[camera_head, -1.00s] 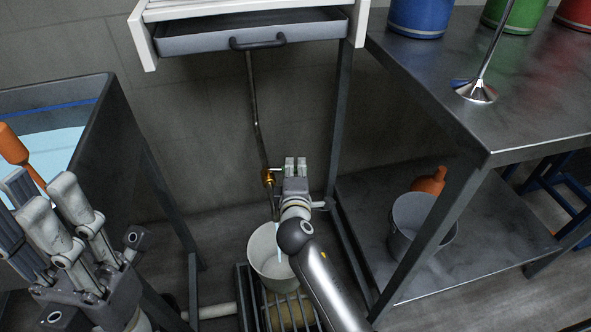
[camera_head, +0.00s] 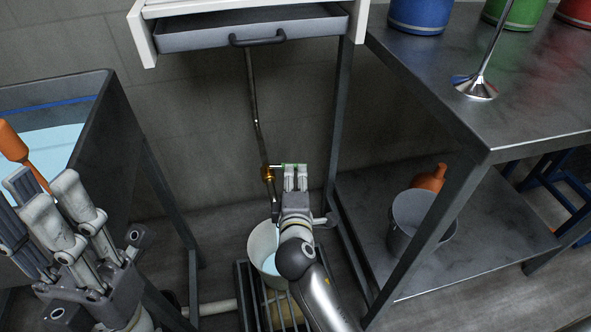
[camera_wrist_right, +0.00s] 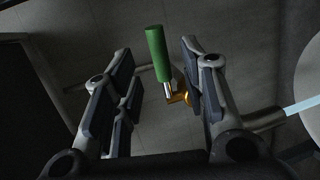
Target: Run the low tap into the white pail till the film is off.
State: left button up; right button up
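The low tap (camera_head: 267,173) is brass, at the bottom of a thin pipe under the drawer. Its green handle (camera_wrist_right: 157,53) stands between the spread fingers of my right gripper (camera_wrist_right: 158,95), closer to the right-hand finger in the wrist view; it also shows just beyond the fingertips in the head view. The right gripper is open. The white pail (camera_head: 260,240) stands below on a slatted grate, partly covered by my right arm. A pale blue stream (camera_wrist_right: 302,106) runs from the spout toward the pail, and pale blue liquid shows inside it. My left gripper (camera_head: 50,200) is open and empty at left.
A tank (camera_head: 115,120) of pale blue liquid with an orange-handled tool (camera_head: 12,143) stands at left. A metal bench (camera_head: 480,110) at right bears coloured containers; its lower shelf holds a grey bucket (camera_head: 405,240) and an orange bottle (camera_head: 430,178). A drawer (camera_head: 190,38) overhangs the tap.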

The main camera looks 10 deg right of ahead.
jog(key=v, duration=0.6)
jog(key=shift+c, duration=0.5)
